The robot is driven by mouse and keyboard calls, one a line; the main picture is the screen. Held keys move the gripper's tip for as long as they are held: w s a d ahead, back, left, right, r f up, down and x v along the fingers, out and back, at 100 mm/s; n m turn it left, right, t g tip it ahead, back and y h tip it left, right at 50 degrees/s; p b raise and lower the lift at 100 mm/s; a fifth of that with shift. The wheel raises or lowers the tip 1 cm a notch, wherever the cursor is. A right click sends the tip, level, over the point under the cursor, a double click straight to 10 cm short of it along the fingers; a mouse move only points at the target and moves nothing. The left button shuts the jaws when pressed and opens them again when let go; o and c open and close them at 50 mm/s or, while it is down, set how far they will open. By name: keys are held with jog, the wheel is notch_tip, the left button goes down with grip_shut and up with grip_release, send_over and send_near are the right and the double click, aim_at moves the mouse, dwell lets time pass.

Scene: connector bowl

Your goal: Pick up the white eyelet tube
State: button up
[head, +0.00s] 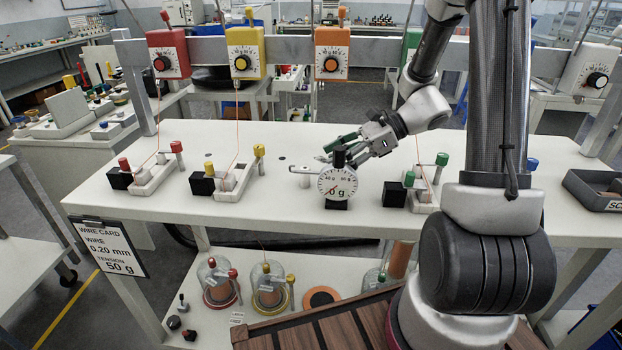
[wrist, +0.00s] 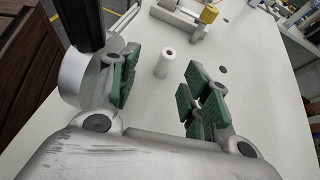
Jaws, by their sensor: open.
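The white eyelet tube (wrist: 165,62) stands upright on the white bench top in the wrist view, with a dark hole in its top end. My gripper (wrist: 163,85) is open, with green-padded fingers apart; the tube appears between and beyond them, touching neither. In the head view, my gripper (head: 337,148) is low over the bench, behind the dial gauge. A small white piece left of the gauge (head: 300,169) looks like the tube, but it is too small to make out well.
The round tension gauge (head: 337,184), reading 0 g, stands close to my gripper and shows beside the left finger in the wrist view (wrist: 80,78). Winding fixtures with red (head: 153,172), yellow (head: 228,178) and green (head: 425,190) knobs stand along the bench.

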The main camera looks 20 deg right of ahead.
aim_at(305, 177)
jog(key=x, duration=0.5)
jog(key=shift+w+d+f, duration=0.1)
jog(key=shift+w+d, duration=0.05)
jog(key=shift+w, duration=0.05)
grip_shut()
grip_release()
jog(key=shift+d, duration=0.1)
